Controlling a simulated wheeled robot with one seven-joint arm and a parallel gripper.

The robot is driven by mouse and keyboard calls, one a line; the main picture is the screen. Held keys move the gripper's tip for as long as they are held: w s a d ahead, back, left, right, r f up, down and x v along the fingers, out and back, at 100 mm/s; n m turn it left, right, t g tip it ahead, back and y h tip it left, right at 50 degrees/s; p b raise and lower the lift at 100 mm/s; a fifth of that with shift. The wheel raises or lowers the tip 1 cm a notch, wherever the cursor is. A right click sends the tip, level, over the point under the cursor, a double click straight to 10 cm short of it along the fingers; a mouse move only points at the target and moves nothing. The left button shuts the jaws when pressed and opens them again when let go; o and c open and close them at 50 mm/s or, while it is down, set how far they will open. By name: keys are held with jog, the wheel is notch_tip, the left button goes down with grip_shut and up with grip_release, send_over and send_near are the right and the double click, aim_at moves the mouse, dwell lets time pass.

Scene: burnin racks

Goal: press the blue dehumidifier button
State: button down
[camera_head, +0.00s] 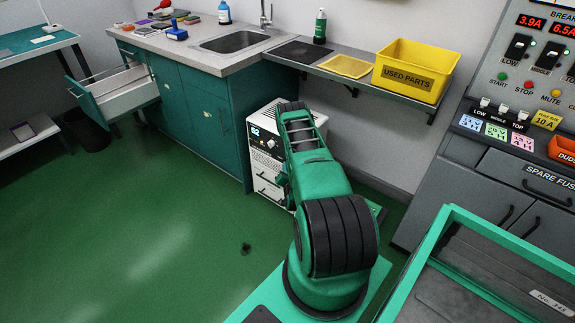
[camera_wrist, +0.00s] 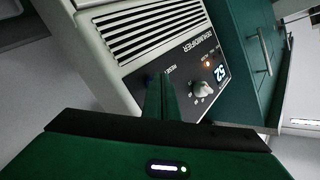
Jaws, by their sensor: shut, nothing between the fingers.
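The white dehumidifier (camera_head: 262,172) stands on the floor beside the green cabinet, partly hidden behind my arm. In the wrist view its dark control panel (camera_wrist: 186,68) shows a lit "52" display, a small orange light and a pale round knob (camera_wrist: 202,88). My gripper (camera_wrist: 160,82) is shut and empty, with its fingertips at the panel beside the "RESET" label. A dark bluish spot (camera_wrist: 151,76) at the fingertips may be the blue button, mostly covered by them. I cannot tell whether the fingers touch it. In the head view the gripper is mostly hidden by my arm.
Slatted vents (camera_wrist: 150,30) fill the dehumidifier's face beside the panel. The green cabinet (camera_head: 205,115) stands close at its left, with an open drawer (camera_head: 122,92) farther left. A shelf with a yellow bin (camera_head: 415,70) hangs above. The green floor (camera_head: 150,220) at left is mostly clear.

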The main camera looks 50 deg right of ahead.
jog(key=shift+d, duration=0.15)
dwell(0.4)
jog(key=shift+s+a, duration=0.1)
jog(key=shift+a, duration=0.75)
jog(key=shift+a, duration=0.1)
jog(key=a, duration=0.4)
jog(key=shift+s+a, duration=0.15)
jog(key=shift+a, duration=0.25)
dwell(0.5)
